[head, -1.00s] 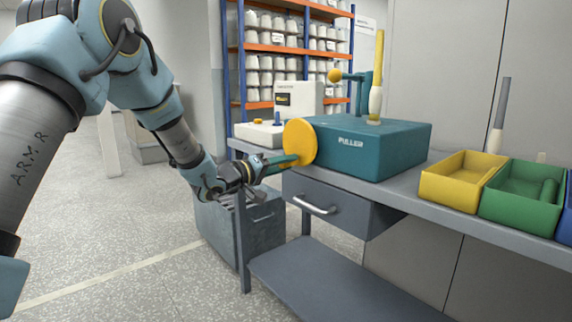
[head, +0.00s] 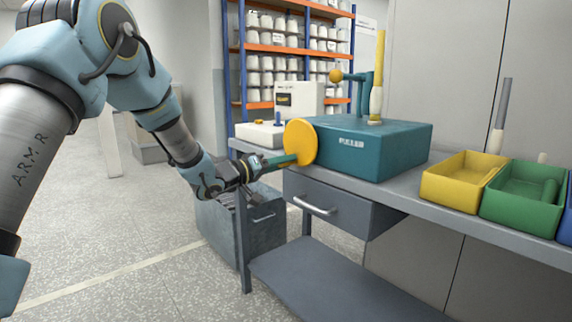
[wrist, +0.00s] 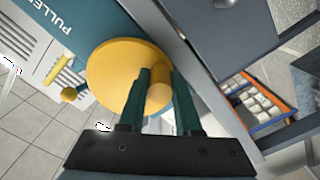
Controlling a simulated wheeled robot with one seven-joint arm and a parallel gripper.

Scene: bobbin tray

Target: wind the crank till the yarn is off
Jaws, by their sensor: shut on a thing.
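The teal puller box (head: 375,148) stands on the bench. Its yellow crank disc (head: 300,142) is on the left end, and it fills the middle of the wrist view (wrist: 110,72). My gripper (head: 290,160) reaches in from the left and is shut at the disc's face. In the wrist view its two teal fingers (wrist: 160,75) close around the yellow crank knob (wrist: 158,97). An upright bobbin with yellow yarn (head: 378,60) and a pale lower part stands on the box. A teal arm with a yellow ball (head: 336,76) is beside it.
A yellow bin (head: 455,190) and a green bin (head: 520,205) stand on the bench at right, with a grey-topped bobbin (head: 503,105) behind. A drawer with a handle (head: 315,206) is below the box. A white machine (head: 298,98) stands behind.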

